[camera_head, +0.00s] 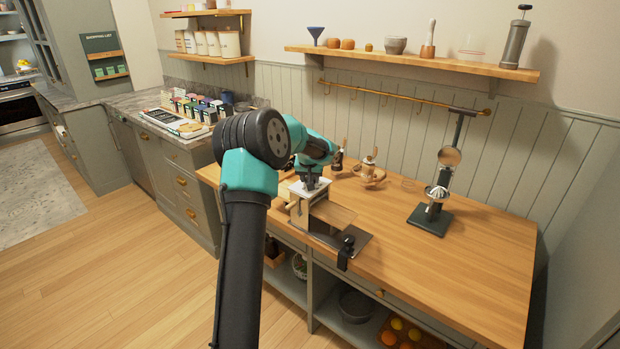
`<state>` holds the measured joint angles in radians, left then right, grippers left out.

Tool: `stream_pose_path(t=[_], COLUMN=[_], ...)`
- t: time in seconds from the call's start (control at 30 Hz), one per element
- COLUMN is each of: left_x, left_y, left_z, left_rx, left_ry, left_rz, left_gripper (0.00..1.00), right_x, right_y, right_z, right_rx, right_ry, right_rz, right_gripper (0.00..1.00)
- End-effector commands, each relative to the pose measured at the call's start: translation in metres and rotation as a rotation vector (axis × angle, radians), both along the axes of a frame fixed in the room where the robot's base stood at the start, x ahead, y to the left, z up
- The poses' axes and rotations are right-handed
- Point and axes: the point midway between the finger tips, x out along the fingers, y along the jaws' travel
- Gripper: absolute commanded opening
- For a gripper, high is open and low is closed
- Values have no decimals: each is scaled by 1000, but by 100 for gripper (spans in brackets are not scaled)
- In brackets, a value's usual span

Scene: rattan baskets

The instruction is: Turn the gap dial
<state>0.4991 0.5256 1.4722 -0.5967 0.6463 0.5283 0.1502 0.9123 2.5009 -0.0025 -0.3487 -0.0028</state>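A small machine (322,214) with a pale wooden and metal body stands near the left front of the wooden worktop, on a dark plate with a black clamp (346,252) at the worktop's front edge. A pale knob or handle (292,205) sticks out on its left side; I cannot tell whether this is the gap dial. My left gripper (309,184) is at the top of the machine, pointing down. Its fingers are small and partly hidden, so I cannot tell whether they are open or touch it. My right gripper is not in view.
A black stand with a metal press (436,195) is to the right on the worktop. Wooden items (368,170) stand behind the machine. A shelf (420,60) and a hook rail (400,95) are on the wall. The worktop's right front (470,275) is clear.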

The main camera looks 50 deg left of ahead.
Motion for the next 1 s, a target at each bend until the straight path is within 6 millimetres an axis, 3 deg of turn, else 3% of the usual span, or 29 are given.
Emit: stream_pose_path(t=[1.0], left_x=[4], left_y=[-2], left_z=[0], left_rx=[1], left_ry=[-1], left_rz=[881], left_gripper=[20], right_x=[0], right_y=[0], right_z=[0], right_rx=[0], right_ry=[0], right_rz=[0], right_gripper=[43])
